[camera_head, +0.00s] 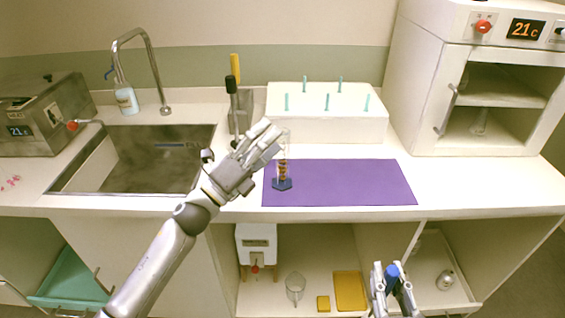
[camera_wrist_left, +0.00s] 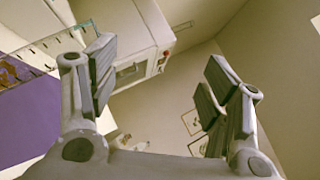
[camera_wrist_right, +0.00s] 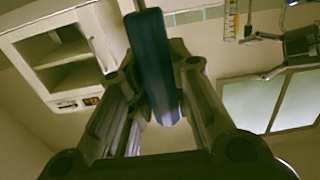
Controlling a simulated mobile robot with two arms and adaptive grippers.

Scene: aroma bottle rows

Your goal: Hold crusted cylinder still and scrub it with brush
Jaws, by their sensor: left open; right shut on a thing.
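The crusted cylinder (camera_head: 283,170) is clear, with brown-orange crust inside and a blue base. It stands upright on the purple mat (camera_head: 350,183), near its left end. In the left wrist view the cylinder (camera_wrist_left: 18,68) shows at the left edge, outside the fingers; it also shows in the right wrist view (camera_wrist_right: 231,20). My left gripper (camera_head: 268,142) is open and empty, close beside the cylinder's upper part; contact cannot be told. My right gripper (camera_head: 391,283) is shut on the brush's blue handle (camera_wrist_right: 152,62), low in front of the counter. The bristles are not clearly seen.
A white rack with teal pegs (camera_head: 325,117) stands behind the mat. A sink (camera_head: 150,160) is at left, with a bottle (camera_head: 125,98) behind it. Brushes with yellow and black handles (camera_head: 234,85) stand behind my left gripper. The mat's right part is clear.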

